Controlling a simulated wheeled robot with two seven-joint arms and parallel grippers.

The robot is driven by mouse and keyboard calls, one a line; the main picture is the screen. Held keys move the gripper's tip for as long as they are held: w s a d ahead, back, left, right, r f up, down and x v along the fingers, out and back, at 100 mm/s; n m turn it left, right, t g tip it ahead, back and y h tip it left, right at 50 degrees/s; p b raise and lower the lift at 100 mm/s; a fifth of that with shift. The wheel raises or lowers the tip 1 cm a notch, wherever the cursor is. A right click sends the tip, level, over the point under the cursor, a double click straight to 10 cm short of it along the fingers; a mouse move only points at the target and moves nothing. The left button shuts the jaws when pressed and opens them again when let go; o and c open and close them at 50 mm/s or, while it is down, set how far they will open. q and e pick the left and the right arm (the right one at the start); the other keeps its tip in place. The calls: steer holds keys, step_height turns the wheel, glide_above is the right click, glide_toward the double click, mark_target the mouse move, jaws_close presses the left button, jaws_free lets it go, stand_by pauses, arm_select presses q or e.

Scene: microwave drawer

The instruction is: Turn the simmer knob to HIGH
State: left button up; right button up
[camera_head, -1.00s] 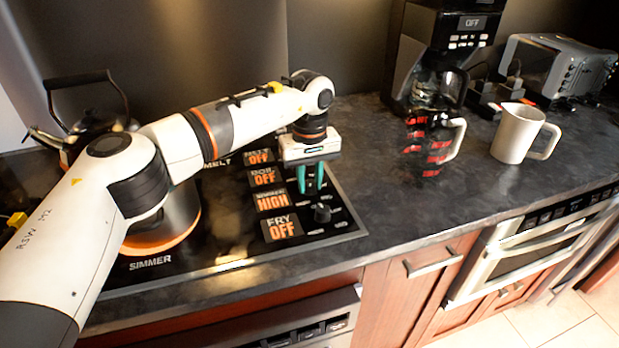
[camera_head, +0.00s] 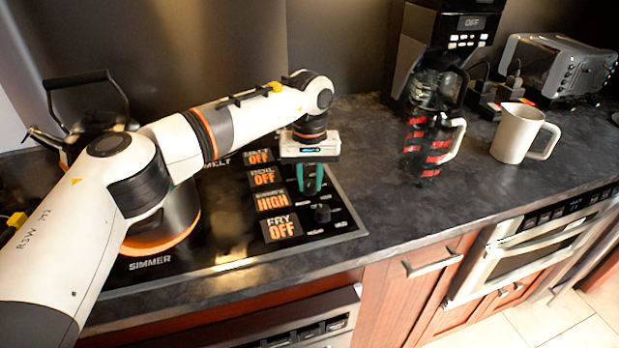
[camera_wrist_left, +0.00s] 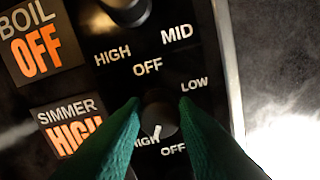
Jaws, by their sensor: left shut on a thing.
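The simmer knob (camera_wrist_left: 160,110) is a dark round knob with a pale pointer mark, seen in the left wrist view between my green fingertips. The pointer is toward the lower side, near a partly covered HIGH label. The simmer display (camera_wrist_left: 72,130) reads HIGH in orange, and it also reads HIGH in the head view (camera_head: 271,201). My left gripper (camera_head: 310,190) points down over the knob column and is shut on the simmer knob. In the head view the fingers hide that knob. My right gripper is not in view.
The fry knob (camera_head: 322,213) stands just in front of my fingers; the boil knob (camera_wrist_left: 125,8) is behind. A striped glass pitcher (camera_head: 432,150) and white mug (camera_head: 520,133) stand on the counter to the right.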

mark_target(309, 182)
arm_select(q)
steer(key=o, duration=1)
step_height(309, 182, up, 12)
steer(key=shift+r, duration=0.1)
